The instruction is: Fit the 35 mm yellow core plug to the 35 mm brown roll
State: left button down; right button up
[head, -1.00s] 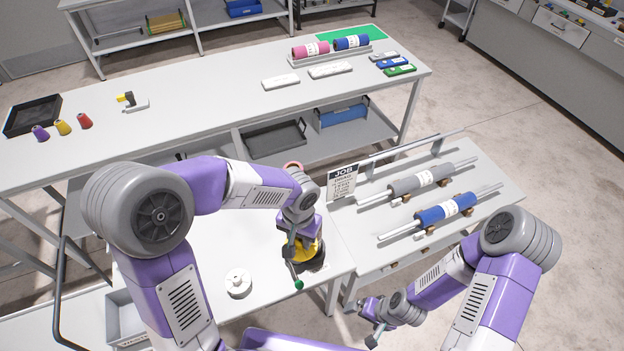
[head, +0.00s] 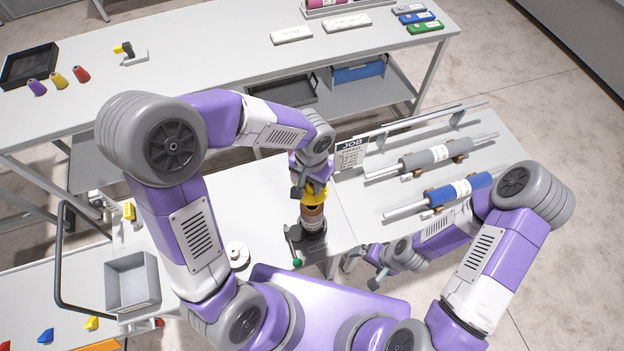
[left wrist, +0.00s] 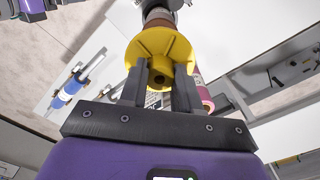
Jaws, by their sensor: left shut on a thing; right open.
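The brown roll (head: 313,214) stands upright in a black stand (head: 314,243) on the white bench. My left gripper (head: 313,183) is shut on the yellow core plug (head: 318,193), at the roll's upper end. In the left wrist view the flanged yellow plug (left wrist: 168,48) sits at the tips of the two dark fingers (left wrist: 160,85), with its hollow hub facing the camera. The brown roll (left wrist: 158,17) shows beyond it, in line. I cannot tell whether the plug touches or enters the roll. My right gripper (head: 376,280) is open and empty, low right of the stand.
A lever with a green knob (head: 297,262) stands by the stand. A white round part (head: 237,254) and grey bin (head: 132,281) are left. Grey (head: 438,154) and blue rolls (head: 460,189) lie on rods at right, near a JOB sign (head: 350,152).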

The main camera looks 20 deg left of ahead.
aim_at(312, 193)
pick_arm(q)
jog(key=shift+f+b, duration=0.6)
jog(key=shift+f, duration=0.1)
notch_tip(312, 193, down, 4)
jog(key=b, duration=0.4)
jog(key=shift+f, duration=0.2)
dwell(1.2)
jog(key=shift+f+b, duration=1.7)
jog(key=shift+b, duration=0.2)
jog(key=c, duration=0.7)
grip_release()
jog(key=shift+c, duration=0.2)
notch_tip(312, 193, up, 8)
jog(key=shift+f+p, duration=0.2)
jog(key=shift+p, duration=0.25)
